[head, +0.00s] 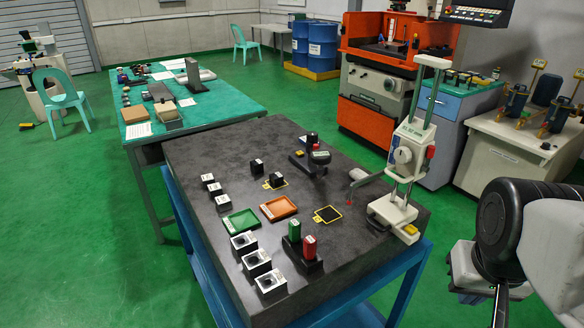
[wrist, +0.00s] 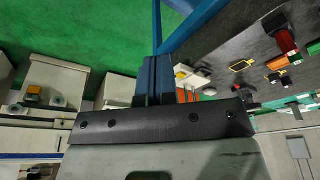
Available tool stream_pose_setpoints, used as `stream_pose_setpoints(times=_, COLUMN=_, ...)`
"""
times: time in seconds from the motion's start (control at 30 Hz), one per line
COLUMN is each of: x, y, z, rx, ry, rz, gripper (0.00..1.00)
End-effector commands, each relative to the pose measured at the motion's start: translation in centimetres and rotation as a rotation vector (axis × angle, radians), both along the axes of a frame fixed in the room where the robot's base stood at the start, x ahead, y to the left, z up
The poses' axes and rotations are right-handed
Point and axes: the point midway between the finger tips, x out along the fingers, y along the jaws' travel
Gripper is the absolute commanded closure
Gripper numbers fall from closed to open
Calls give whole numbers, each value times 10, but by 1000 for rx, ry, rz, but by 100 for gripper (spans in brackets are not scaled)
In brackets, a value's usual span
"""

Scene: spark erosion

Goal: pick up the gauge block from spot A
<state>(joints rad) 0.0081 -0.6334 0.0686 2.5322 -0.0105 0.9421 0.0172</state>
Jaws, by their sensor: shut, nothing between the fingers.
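In the head view, a small dark block (head: 277,179) sits on a yellow-outlined spot (head: 265,185) near the middle of the dark stone table. It may be the gauge block, but the spot's lettering is too small to read. A second yellow-outlined spot (head: 327,214) lies nearer the right side and looks empty, with a dark centre. My gripper (wrist: 156,62) is shut and empty in the wrist view, its fingers together. It is off the table's right side, well away from the blocks. In the head view my arm is at the far right.
A height gauge (head: 406,160) stands at the table's right edge. A dark gauge stand (head: 313,158) stands at the back. A green tray (head: 240,222), an orange tray (head: 278,208), a holder with green and red pieces (head: 308,262) and several labelled blocks (head: 256,262) occupy the table.

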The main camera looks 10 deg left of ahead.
Motion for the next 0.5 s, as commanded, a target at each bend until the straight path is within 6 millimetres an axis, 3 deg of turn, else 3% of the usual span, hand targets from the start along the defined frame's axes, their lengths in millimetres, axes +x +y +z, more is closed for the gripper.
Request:
stream_pose_setpoints(times=0.07, x=0, y=0, z=0, rx=0, ry=0, rz=0, gripper=89)
stream_pose_setpoints(times=0.43, x=0, y=0, z=0, rx=0, ry=0, rz=0, gripper=33)
stream_pose_setpoints(times=0.5, x=0, y=0, z=0, rx=0, ry=0, rz=0, gripper=32)
